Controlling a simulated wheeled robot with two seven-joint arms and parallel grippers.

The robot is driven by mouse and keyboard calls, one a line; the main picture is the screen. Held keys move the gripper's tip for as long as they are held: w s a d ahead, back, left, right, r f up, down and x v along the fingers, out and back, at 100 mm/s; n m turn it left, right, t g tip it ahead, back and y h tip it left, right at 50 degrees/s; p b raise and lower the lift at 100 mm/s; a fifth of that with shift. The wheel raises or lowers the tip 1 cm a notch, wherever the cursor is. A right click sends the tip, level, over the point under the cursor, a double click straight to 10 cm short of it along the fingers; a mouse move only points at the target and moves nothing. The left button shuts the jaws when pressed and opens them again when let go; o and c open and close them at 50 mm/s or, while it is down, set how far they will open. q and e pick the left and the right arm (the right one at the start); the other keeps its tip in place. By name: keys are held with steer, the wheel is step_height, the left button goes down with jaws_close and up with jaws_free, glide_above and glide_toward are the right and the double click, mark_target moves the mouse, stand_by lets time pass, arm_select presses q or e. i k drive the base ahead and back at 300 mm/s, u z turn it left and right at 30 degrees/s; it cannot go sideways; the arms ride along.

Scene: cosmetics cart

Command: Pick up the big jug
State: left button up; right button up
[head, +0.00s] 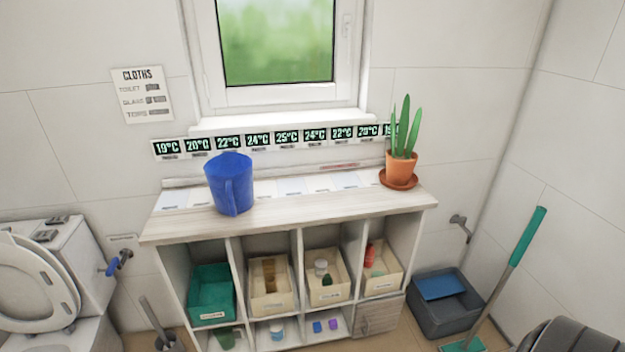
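The big jug (229,184) is blue and stands upright on the left part of the wooden top of the shelf unit (320,212). Its handle faces the front right. Neither of my grippers shows in the head view, and nothing is touching the jug.
A potted plant (401,169) stands on the right end of the top. White cards lie along its back edge. Bins, including a green one (208,310), fill the compartments below. A toilet (45,275) is at left; a grey tub (447,318) and green-handled tool (526,238) at right.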

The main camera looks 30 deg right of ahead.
mark_target(229, 174)
steer(key=z, duration=0.1)
steer(key=i, duration=0.6)
steer(key=z, duration=0.1)
